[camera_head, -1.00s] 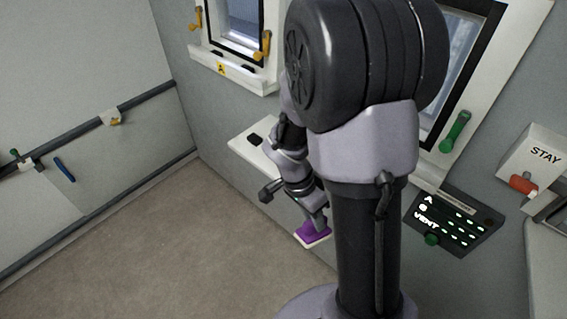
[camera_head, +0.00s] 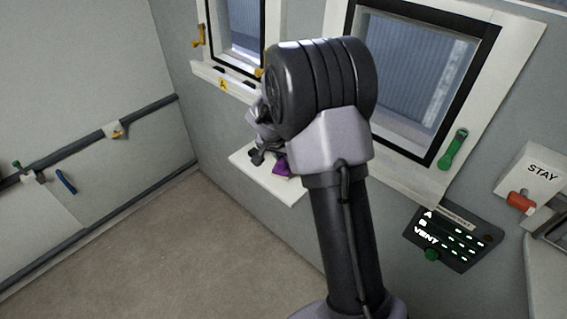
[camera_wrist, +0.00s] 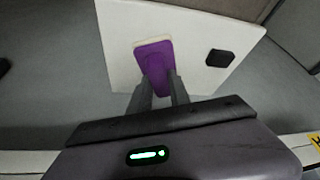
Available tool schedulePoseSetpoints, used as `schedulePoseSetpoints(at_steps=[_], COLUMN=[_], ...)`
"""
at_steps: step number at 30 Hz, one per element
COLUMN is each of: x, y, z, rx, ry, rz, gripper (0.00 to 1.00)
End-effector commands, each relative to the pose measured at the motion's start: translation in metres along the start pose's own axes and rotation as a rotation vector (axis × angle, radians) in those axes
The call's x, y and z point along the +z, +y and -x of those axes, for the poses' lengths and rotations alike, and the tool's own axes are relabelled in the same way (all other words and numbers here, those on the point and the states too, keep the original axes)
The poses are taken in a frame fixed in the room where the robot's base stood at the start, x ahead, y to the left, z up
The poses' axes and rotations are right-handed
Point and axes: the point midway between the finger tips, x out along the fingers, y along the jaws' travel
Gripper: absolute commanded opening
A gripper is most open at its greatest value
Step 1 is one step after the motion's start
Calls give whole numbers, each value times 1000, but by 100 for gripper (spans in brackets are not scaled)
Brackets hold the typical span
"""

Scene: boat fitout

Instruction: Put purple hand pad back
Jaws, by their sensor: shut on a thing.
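The purple hand pad (camera_wrist: 155,55) has a pale edge along its far side. In the wrist view it is between my gripper's fingertips (camera_wrist: 160,82), and my gripper is shut on it. Behind it in that view is the white shelf (camera_wrist: 115,30). The head view shows the purple pad (camera_head: 281,168) at the white shelf (camera_head: 262,186) below the windows, partly hidden by my arm. I cannot tell whether the pad touches the shelf or is held just above it.
A small black block (camera_wrist: 221,58) lies on the shelf to the right of the pad in the wrist view. The window sill (camera_head: 222,82) with an A label is above the shelf. A lit VENT panel (camera_head: 452,238) is on the wall at right. The floor in front is clear.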

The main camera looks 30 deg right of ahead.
Motion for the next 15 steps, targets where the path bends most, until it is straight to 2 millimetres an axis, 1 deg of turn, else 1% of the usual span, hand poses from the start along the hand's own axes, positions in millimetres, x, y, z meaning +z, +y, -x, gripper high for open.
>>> schedulePoseSetpoints(at_steps=[4, 6, 11, 12, 14, 15], x=[12, 16, 15, 15, 15, 15], y=[0, 0, 0, 0, 0, 0], z=[-26, -34, -32, -32, -32, -31], rx=[2, 1, 1, 1, 1, 1], ry=[-2, -2, -1, -2, -2, -2], rz=[1, 1, 0, 0, 0, 0], gripper=[0, 0, 0, 31, 43, 45])
